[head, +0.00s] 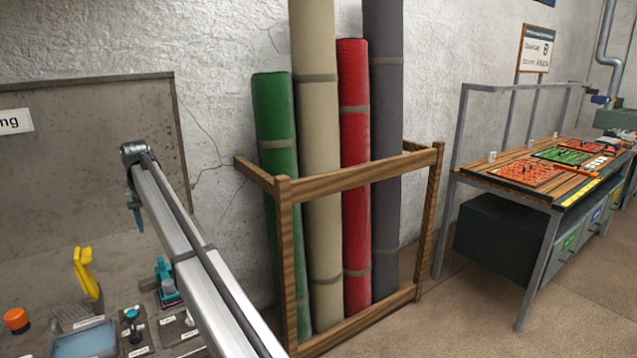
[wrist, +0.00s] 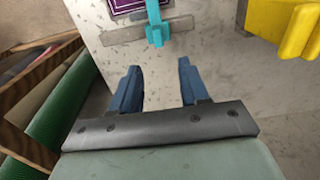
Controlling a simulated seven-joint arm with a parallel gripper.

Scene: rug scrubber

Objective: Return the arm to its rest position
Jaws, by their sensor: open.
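My arm, a long pale link with a dark cable, reaches up from the bottom of the head view. My gripper (head: 136,214) hangs from its far end, above the bench area with small tools. Only a small blue finger part shows there. In the wrist view my gripper (wrist: 158,70) has two blue fingers standing well apart, with nothing between them. A turquoise part (wrist: 155,25) on a grey strip lies beyond the fingertips, apart from them. No rest mark or cradle for the arm shows.
A wooden rack (head: 360,177) with rolled rugs stands right of my arm; green rolls (wrist: 60,105) show left in the wrist view. A yellow tool (head: 87,272), an orange cap (head: 16,320) and a blue tray (head: 85,343) sit low left. A worktable (head: 500,182) stands far right.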

